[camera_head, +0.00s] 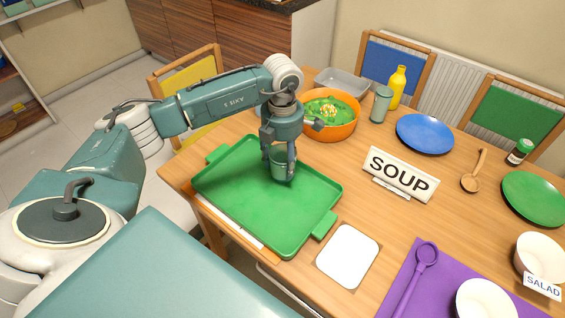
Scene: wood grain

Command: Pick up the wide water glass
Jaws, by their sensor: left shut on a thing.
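My left gripper (281,156) points down over the green tray (240,213). It is shut on a wide, grey-green water glass (282,166), which shows between its fingers. The fingers hide part of the glass. I cannot tell whether the glass touches the tray or hangs just above it. A second, narrower glass (380,105) of similar colour stands upright at the back of the table, right of the orange bowl. My right gripper is not in view.
An orange bowl (343,131) of soup stands behind my left gripper. A yellow bottle (397,86), blue plate (425,134) and SOUP sign (400,175) are to the right. A white square (347,256) lies in front. The rest of the green tray is bare.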

